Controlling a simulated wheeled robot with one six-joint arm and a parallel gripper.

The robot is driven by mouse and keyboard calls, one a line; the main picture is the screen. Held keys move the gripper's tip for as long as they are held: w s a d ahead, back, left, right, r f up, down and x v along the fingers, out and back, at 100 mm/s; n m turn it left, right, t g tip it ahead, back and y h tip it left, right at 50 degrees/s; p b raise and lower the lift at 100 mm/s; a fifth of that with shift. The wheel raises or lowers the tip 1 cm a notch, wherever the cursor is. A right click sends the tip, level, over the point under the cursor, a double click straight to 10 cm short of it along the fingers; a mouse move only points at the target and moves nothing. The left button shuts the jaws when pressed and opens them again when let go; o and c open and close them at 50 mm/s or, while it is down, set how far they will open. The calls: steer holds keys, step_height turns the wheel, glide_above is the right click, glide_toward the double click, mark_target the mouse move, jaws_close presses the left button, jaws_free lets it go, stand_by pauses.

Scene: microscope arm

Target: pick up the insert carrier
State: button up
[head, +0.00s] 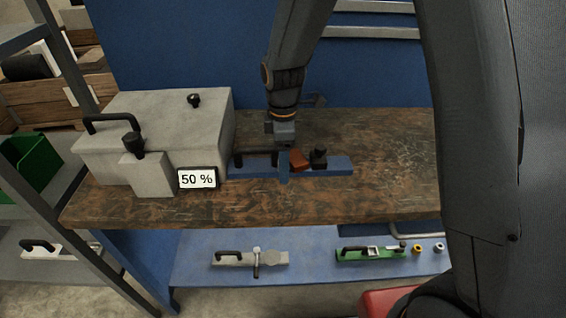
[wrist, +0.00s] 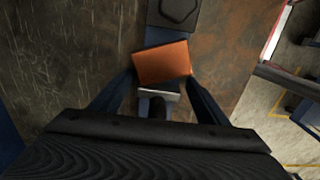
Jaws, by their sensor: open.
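A long blue bar-shaped carrier (head: 338,167) lies on the wooden bench, with a black handle (head: 256,158) at its left, an orange-red block (head: 299,160) near its middle and a black knob (head: 319,158) to the right. I cannot tell for sure which carrier is the insert carrier. My gripper (head: 285,170) is low over the blue carrier, between handle and block in the head view. In the wrist view my open gripper (wrist: 162,77) has one finger on each side of the orange block (wrist: 162,63). The blue carrier shows behind it (wrist: 167,37). Contact cannot be told.
A grey box (head: 155,130) with a "50 %" display (head: 197,179) stands left on the bench (head: 330,208). The lower blue shelf holds a grey carrier (head: 273,258) and a green carrier (head: 377,255). The bench is clear to the right.

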steer(key=c, duration=1.6)
steer(key=shift+c, duration=0.3)
